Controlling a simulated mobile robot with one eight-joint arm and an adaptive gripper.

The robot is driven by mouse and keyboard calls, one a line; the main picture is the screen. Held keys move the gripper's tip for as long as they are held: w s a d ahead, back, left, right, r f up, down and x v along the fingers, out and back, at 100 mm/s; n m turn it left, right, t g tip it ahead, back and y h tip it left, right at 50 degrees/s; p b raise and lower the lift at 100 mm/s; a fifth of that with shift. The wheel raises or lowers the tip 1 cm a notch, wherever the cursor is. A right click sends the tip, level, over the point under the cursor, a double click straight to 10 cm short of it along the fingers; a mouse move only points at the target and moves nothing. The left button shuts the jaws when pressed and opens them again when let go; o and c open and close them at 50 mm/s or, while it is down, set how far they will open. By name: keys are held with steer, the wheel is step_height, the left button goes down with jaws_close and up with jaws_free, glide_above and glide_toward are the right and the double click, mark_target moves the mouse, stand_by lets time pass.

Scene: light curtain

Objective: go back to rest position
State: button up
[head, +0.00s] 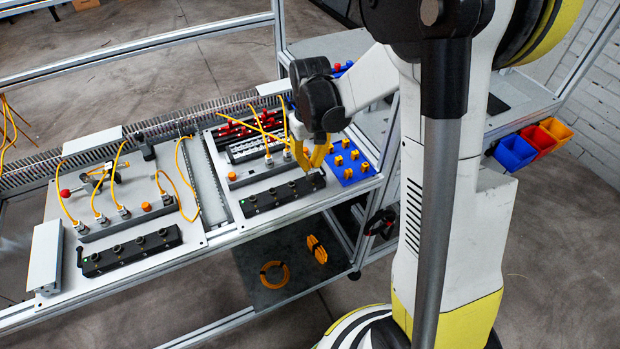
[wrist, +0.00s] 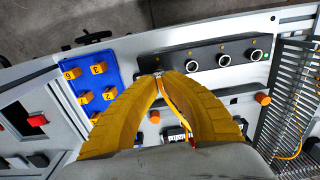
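My gripper (head: 316,166) has two curved yellow fingers and hangs point-down over the right end of the right-hand black socket block (head: 284,195). In the wrist view, the fingertips (wrist: 158,75) come together over the near end of that block, covering its end socket. I cannot tell whether the tips touch the block. My arm is reached out over the workbench (head: 222,236).
A blue tray (head: 363,176) with yellow pieces lies close beside the gripper. Yellow cables (head: 271,128) and red-handled parts (head: 232,128) stand behind it. A second black block (head: 130,250) lies left. Coloured bins (head: 535,142) hang at the right. Bench posts stand close to my arm.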

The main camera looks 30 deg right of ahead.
steer(key=o, duration=0.9)
steer(key=shift+c, duration=0.2)
steer(key=shift+r+p, duration=2.7)
steer(key=shift+r, duration=1.1)
